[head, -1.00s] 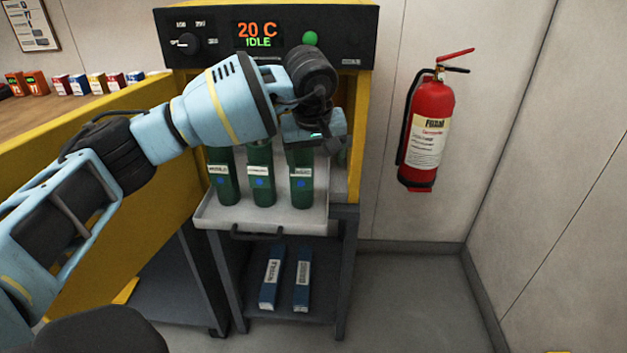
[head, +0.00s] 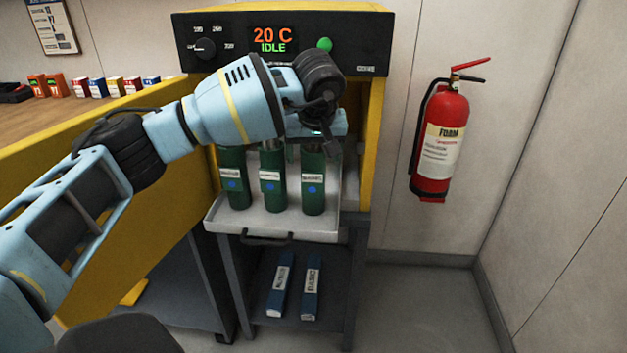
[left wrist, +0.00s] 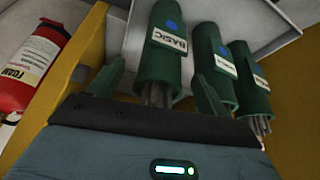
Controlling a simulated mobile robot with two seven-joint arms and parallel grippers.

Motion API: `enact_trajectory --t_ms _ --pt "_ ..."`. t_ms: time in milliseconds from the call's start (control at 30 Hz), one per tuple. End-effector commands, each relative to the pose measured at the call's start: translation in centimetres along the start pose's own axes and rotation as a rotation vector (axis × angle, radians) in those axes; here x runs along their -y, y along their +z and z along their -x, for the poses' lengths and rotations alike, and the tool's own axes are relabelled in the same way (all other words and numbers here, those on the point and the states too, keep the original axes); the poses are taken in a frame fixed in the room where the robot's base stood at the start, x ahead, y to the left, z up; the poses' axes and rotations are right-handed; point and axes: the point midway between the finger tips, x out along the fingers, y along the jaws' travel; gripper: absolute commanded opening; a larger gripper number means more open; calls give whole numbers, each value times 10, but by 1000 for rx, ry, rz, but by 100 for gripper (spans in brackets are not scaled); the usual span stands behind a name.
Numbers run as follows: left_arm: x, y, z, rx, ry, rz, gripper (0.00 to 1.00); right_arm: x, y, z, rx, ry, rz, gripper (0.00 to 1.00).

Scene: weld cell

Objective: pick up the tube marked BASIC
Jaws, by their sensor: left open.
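Three green tubes with white labels and blue dots stand in a row on the pulled-out tray (head: 217,212). In the left wrist view the tube marked BASIC (left wrist: 171,62) reads clearly; rods show at its open end. In the head view it is the rightmost tube (head: 313,192), its top hidden by my left gripper (head: 322,142). The left gripper is open, its fingers on either side of the BASIC tube's rod end in the left wrist view (left wrist: 158,90). I cannot tell whether they touch it. My right gripper is not in view.
The middle tube (head: 271,190) and left tube (head: 233,185) stand close beside it. The oven panel (head: 350,40) reads 20 C, IDLE. Two blue boxes (head: 281,290) lie on the shelf below. A fire extinguisher (head: 440,145) hangs right; floor there is clear.

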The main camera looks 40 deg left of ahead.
Motion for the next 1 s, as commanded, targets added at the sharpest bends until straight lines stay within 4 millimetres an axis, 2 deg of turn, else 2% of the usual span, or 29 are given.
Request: enact_trajectory --t_ms 100,233,367,567,667,1000 --pt "1 2 -20 2 -4 1 78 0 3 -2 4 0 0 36" --pt "1 3 -36 2 -3 1 78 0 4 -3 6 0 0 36" --pt "1 3 -43 2 -2 -1 78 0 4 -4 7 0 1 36" --pt "0 2 -43 1 -1 -1 78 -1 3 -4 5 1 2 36" --pt "0 2 -42 1 -1 -1 68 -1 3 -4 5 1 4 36" --pt "0 2 -42 1 -1 0 23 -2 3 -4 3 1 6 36"
